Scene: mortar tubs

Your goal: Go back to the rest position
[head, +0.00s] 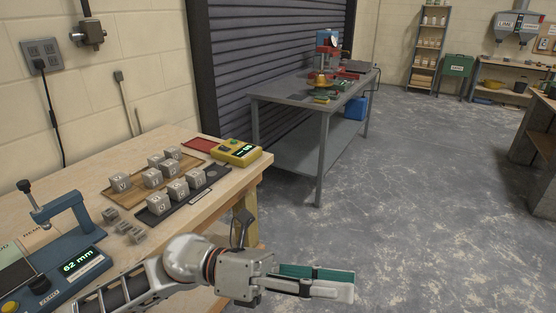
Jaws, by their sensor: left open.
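My left arm enters at the bottom left of the head view. My left gripper (345,284) is open, in front of the wooden bench's right end and over the grey floor. It points right and is seen from the side. A dark green strip (312,271) shows along its fingers; I cannot tell whether it is part of the gripper. My right gripper is out of view.
The wooden bench (225,192) carries several grey cubes (178,189) on trays, a yellow meter (238,152) and a blue gauge (62,265). A grey metal table (290,91) stands behind. The floor (420,190) to the right is clear.

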